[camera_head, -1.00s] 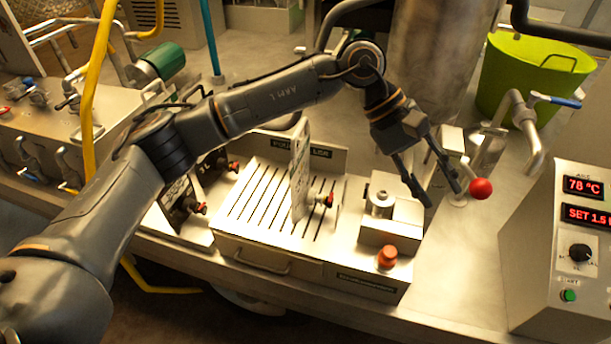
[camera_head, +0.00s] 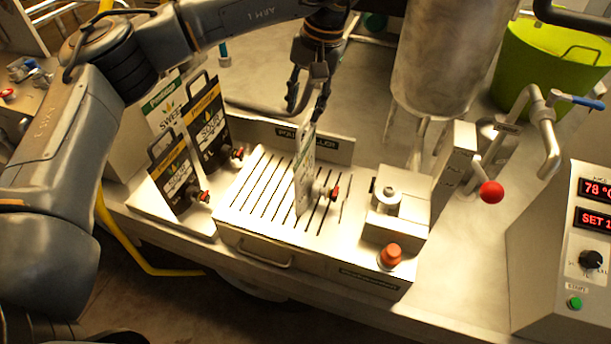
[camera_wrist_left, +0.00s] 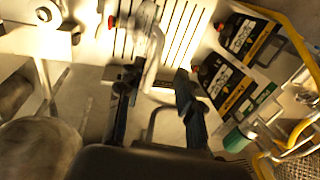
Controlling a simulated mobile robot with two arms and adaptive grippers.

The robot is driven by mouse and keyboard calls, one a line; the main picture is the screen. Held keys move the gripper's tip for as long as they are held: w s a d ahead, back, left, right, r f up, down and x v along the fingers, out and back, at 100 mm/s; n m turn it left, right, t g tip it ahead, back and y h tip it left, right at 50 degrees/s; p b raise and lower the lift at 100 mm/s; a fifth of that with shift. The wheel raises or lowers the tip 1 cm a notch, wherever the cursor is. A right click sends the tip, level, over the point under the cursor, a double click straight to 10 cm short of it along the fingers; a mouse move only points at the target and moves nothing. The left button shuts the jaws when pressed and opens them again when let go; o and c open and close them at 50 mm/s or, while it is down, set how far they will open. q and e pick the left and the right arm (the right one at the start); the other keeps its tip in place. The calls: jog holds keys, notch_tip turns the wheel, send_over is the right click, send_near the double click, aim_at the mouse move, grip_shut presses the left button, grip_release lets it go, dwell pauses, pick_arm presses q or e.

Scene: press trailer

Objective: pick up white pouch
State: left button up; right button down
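A white pouch (camera_head: 304,172) stands upright, edge-on to the head camera, on the slotted tray (camera_head: 262,190) of the pouch filler; its red-tipped spout points right. My left gripper (camera_head: 304,111) is open, with its fingers pointing down just above and behind the pouch's top edge. In the left wrist view, the spread fingers (camera_wrist_left: 157,72) frame the pale pouch (camera_wrist_left: 152,42), which lies just beyond their tips. I cannot tell whether they touch it. My right gripper is not in view.
Two black pouches (camera_head: 207,125) with red-tipped spouts stand left of the tray, with another white-faced pouch (camera_head: 160,101) behind them. A metal block (camera_head: 397,205) and an orange button (camera_head: 390,254) are to the right. A steel cylinder (camera_head: 440,60) rises behind.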

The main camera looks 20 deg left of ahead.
aim_at(304, 122)
pick_arm(q)
jog(key=f+p, duration=0.1)
jog(key=f, duration=0.1)
jog(key=f+p, duration=0.1)
jog(key=f, duration=0.1)
jog(key=shift+w+a+f, duration=0.2)
jog(key=shift+f, duration=0.15)
jog(key=shift+a+f, duration=0.1)
jog(key=shift+f, duration=0.4)
grip_shut()
